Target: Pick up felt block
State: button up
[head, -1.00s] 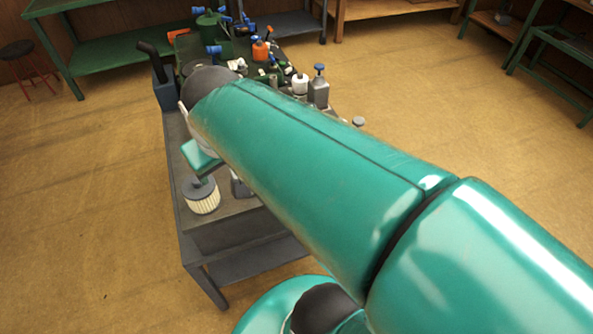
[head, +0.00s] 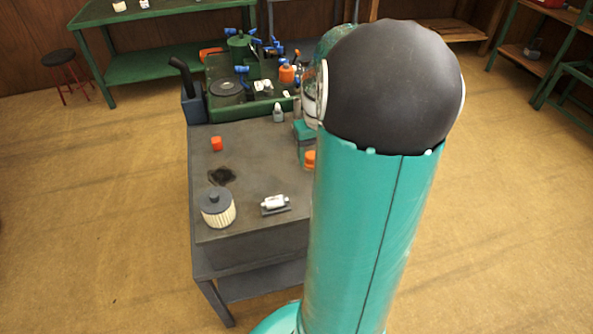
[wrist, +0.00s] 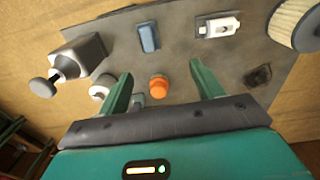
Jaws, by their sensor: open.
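A flat blue-grey block (wrist: 149,37), which looks like the felt block, lies on the grey bench top in the wrist view. In the head view my arm hides that spot. My gripper (wrist: 161,71) is open and empty in the wrist view, its two green fingers apart over the bench. The block lies beyond the fingertips, toward the top of the picture. A round orange thing (wrist: 159,86) shows between the fingers, and it also shows beside my gripper in the head view (head: 309,158). I cannot tell how high the fingers are.
A white piece on a dark base (wrist: 217,27) and a pleated filter (wrist: 292,25) lie right of the block. Green machinery (head: 238,95) stands behind.

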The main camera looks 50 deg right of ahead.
jog(key=d+f, duration=0.1)
jog(key=f, duration=0.2)
jog(key=s+f, duration=0.1)
jog(key=f, duration=0.2)
jog(key=d+f, duration=0.1)
jog(key=f, duration=0.3)
jog(key=shift+s+d+f, duration=0.1)
jog(key=shift+s+d, duration=0.1)
jog(key=shift+d, duration=0.15)
jog(key=shift+s+a+f, duration=0.1)
jog(key=shift+s+f, duration=0.05)
jog(key=shift+f, duration=2.5)
jog(key=c, duration=1.1)
jog(key=shift+o, duration=0.2)
jog(key=shift+r, duration=0.1)
